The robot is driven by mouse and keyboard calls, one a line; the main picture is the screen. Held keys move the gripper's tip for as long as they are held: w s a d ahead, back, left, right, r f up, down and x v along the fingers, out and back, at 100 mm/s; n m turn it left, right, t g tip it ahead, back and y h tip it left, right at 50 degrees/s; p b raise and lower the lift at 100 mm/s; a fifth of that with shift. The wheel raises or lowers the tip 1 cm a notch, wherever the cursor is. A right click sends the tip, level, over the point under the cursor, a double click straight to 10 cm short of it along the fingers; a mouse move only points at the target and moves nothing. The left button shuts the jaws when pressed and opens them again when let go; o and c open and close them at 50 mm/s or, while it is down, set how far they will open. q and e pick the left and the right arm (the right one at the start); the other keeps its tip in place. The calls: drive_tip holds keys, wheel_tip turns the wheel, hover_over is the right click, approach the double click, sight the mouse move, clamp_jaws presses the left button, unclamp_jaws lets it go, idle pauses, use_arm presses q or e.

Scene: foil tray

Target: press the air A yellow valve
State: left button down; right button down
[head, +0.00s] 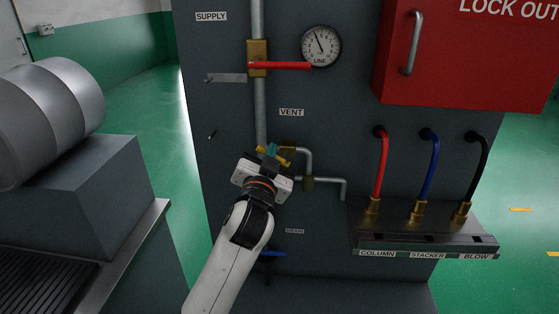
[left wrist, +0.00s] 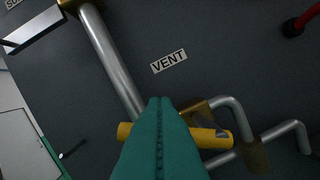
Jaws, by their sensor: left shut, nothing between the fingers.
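The yellow valve handle (left wrist: 212,138) is a short bar below the VENT label, on a brass valve body by the grey pipe. In the head view its ends (head: 261,149) show on both sides of my left gripper (head: 270,153). That gripper is shut and empty, its teal fingers (left wrist: 160,135) together in front of the handle and hiding its middle. I cannot tell whether the fingers touch it. My right gripper is in neither view.
A red lever (head: 285,66) crosses the upper pipe beside the LINE gauge (head: 321,46). A red lockout box (head: 470,60) stands out at upper right. Red, blue and black hoses (head: 433,165) rise from a ledge at right. A blue handle (head: 268,254) is below, near DRAIN.

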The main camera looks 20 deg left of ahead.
use_arm(q)
drive_tip(key=n, duration=0.1)
drive_tip(key=f+n+b, duration=0.1)
drive_tip(key=n, duration=0.1)
drive_tip(key=a+n+y, duration=0.1)
drive_tip(key=n, duration=0.1)
drive_tip(key=shift+s+a+f, duration=0.1)
drive_tip(key=shift+s+f, duration=0.05)
drive_tip(key=shift+f, duration=0.25)
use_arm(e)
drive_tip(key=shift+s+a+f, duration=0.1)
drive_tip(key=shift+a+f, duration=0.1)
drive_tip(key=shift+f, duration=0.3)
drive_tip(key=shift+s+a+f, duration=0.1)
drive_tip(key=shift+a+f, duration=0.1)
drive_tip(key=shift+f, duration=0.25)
use_arm(q)
drive_tip(key=shift+f, duration=0.1)
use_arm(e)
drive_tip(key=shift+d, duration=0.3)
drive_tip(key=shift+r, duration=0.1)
